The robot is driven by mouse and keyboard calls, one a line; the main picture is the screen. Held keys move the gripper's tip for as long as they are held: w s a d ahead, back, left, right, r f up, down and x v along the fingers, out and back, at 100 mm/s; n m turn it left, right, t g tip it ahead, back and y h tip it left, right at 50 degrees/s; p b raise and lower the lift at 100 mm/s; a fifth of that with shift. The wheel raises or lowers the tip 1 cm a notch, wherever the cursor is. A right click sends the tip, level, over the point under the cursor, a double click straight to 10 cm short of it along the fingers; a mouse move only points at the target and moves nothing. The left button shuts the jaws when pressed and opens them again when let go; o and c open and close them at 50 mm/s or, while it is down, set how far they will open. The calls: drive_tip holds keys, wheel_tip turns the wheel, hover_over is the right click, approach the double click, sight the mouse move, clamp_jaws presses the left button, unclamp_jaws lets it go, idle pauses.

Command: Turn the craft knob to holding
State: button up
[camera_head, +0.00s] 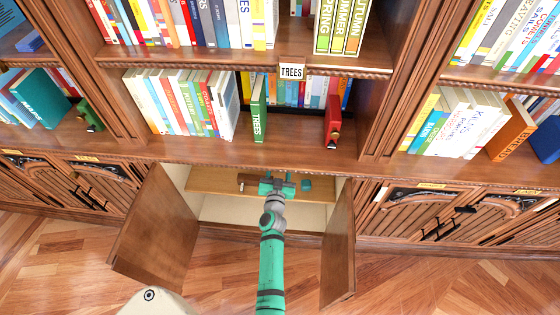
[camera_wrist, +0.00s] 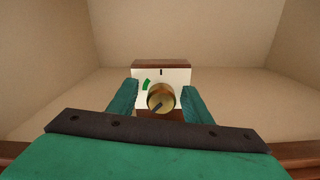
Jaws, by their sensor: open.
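The craft knob (camera_wrist: 161,97) is a round gold knob on a white plate (camera_wrist: 176,75) set in a dark wooden block (camera_wrist: 160,64). The dark line on the knob's face slants to the lower left. The plate has a green arc on its left and a black mark at top centre. My gripper (camera_wrist: 160,90) is open in the wrist view, one teal finger on each side of the knob. I cannot tell whether the fingers touch it. In the head view my gripper (camera_head: 277,185) is inside the open lower cabinet (camera_head: 300,214), and the knob is not clearly visible.
The cabinet's left door (camera_head: 155,232) and right door (camera_head: 339,248) stand open on either side of my arm. A shelf of books is above, with a green book (camera_head: 258,110) and a red object (camera_head: 333,127) near its edge.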

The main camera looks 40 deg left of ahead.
drive_tip(key=shift+w+a, duration=0.15)
drive_tip(key=shift+w, duration=0.1)
drive_tip(key=shift+s, duration=0.1)
drive_tip(key=c, duration=1.1)
drive_tip(key=shift+o, duration=0.2)
drive_tip(key=shift+m, duration=7)
